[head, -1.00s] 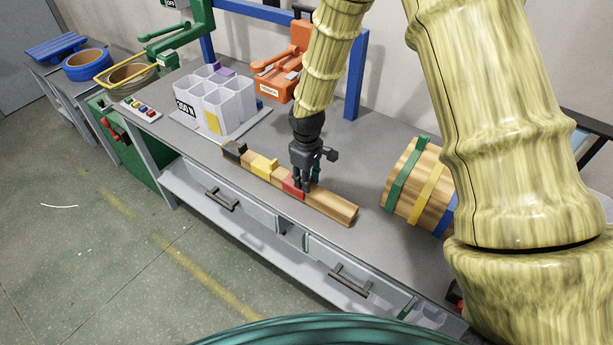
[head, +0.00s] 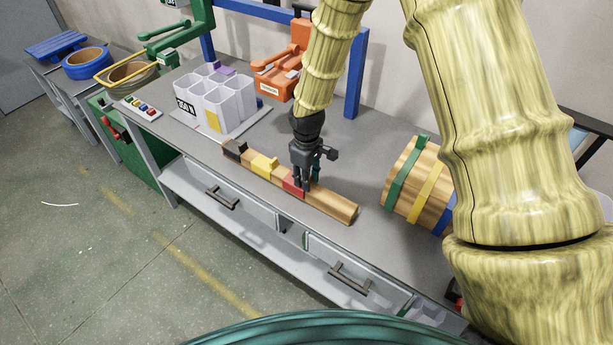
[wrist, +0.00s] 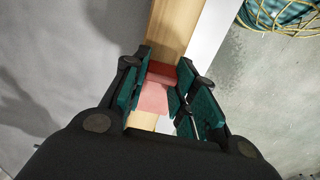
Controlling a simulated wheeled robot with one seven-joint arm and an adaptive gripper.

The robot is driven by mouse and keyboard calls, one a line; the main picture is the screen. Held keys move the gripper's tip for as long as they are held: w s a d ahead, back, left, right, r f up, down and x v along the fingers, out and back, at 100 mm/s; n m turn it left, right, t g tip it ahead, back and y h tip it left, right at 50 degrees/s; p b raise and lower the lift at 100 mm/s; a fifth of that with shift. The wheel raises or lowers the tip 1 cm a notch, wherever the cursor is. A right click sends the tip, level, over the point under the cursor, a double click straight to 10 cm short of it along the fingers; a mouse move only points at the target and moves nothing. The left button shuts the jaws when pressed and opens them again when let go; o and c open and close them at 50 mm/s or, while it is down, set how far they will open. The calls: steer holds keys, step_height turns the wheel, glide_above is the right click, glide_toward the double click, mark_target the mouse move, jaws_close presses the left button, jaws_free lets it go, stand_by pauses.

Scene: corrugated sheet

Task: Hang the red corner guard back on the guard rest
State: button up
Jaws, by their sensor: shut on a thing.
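The red corner guard (head: 293,186) is at the wooden guard rest (head: 335,205), a long bar lying along the front of the workbench. In the wrist view the red guard (wrist: 158,92) sits over the wooden bar (wrist: 176,25), between my teal finger pads. My gripper (head: 304,184) is shut on the red guard from above. The guard appears to lie on the bar; the fingers partly hide the contact. A yellow guard (head: 264,165) and a black guard (head: 234,149) sit on the same bar to the left.
A bundle of white tubes (head: 215,100) stands behind the bar. An orange machine (head: 281,80) is at the back. A banded wooden drum (head: 412,185) stands to the right. The bench's front edge and drawer handles (head: 222,198) lie close in front of the bar.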

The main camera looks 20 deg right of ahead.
steer(key=o, duration=1.4)
steer(key=shift+r, duration=0.15)
steer(key=shift+r+p, duration=2.15)
steer(key=shift+r, duration=0.7)
